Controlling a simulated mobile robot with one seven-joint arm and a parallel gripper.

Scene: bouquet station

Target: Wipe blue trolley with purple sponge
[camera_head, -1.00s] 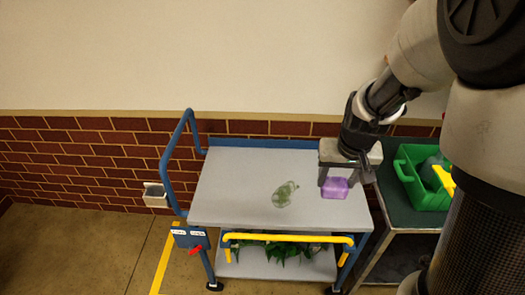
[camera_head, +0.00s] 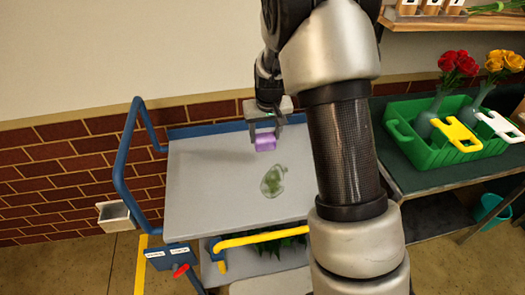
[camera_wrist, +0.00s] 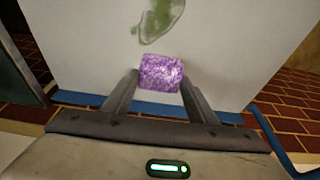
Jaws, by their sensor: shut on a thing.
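The blue trolley (camera_head: 205,185) has a grey top inside a blue frame and stands against the brick wall. A greenish smear (camera_head: 273,181) lies on the middle of its top; the smear also shows at the upper edge of the wrist view (camera_wrist: 160,18). My gripper (camera_head: 265,138) is over the back part of the top, behind the smear. It is shut on the purple sponge (camera_head: 265,143), which sits between both fingers in the wrist view (camera_wrist: 160,73). I cannot tell whether the sponge touches the top.
A green crate (camera_head: 440,155) with vases of red roses (camera_head: 460,63) and yellow roses (camera_head: 505,62) stands on the dark table (camera_head: 400,170) at the right. A yellow bar (camera_head: 255,238) runs along the trolley's front. A small box (camera_head: 115,215) is at the left.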

